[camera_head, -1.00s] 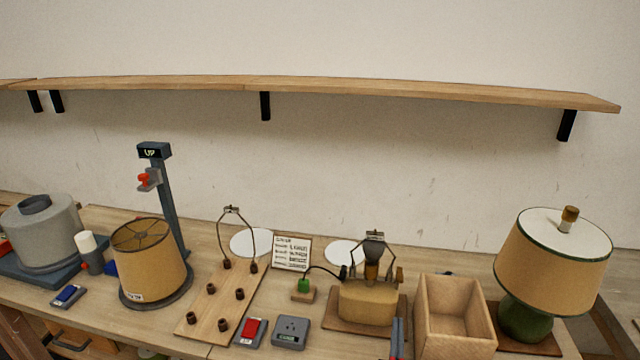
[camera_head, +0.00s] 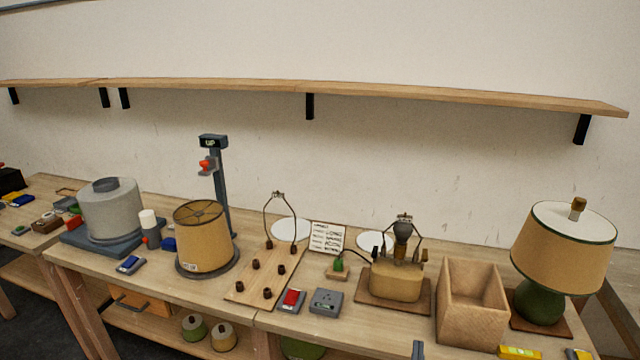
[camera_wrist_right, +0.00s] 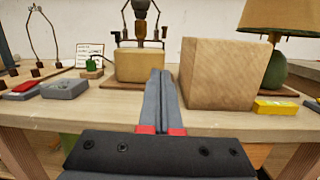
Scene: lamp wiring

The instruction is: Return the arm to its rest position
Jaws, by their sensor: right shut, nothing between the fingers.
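My right gripper (camera_wrist_right: 163,100) is shut and empty in the right wrist view. Its fingers meet in front of the bench's front edge, pointing between the lamp base and the wooden box. In the head view only the tip of my right gripper (camera_head: 417,349) shows at the bottom edge, below and left of the wooden box (camera_head: 474,336). The tan lamp base (camera_head: 396,284) with its socket and wire frame stands on a brown board behind it. The gripper touches none of these that I can see. My left gripper is not in view.
A green lamp with a tan shade (camera_head: 562,247) stands at the right. A peg board (camera_head: 268,274), a loose lampshade (camera_head: 204,238), an upright post (camera_head: 221,190) and a grey drum (camera_head: 110,212) stand further left. A wooden shelf (camera_head: 400,93) runs along the wall above the bench.

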